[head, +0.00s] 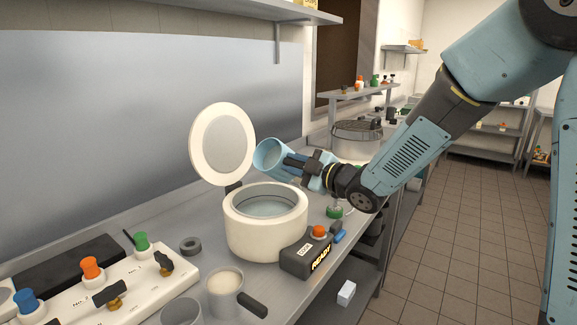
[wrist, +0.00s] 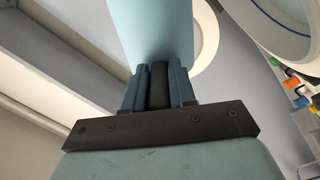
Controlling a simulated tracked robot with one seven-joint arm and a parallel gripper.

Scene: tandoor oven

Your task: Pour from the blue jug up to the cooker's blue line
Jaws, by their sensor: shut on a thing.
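The white cooker (head: 266,230) stands on the steel counter with its round lid (head: 222,143) raised open. Liquid (head: 268,206) shows inside it. In the wrist view part of the cooker (wrist: 262,30) is at the upper right, with a blue line (wrist: 291,73) on its inner wall. My gripper (head: 297,163) is shut on the blue jug (head: 267,158) and holds it tilted above the cooker's far right side, mouth toward the left. The jug (wrist: 150,28) fills the upper middle of the wrist view. I cannot see a stream or the level against the line.
A dark box marked READY with an orange button (head: 319,231) sits at the cooker's right front. A metal pot with a handle (head: 223,290) and a white panel of coloured knobs (head: 110,292) are at the front left. A large round vessel (head: 357,140) stands behind.

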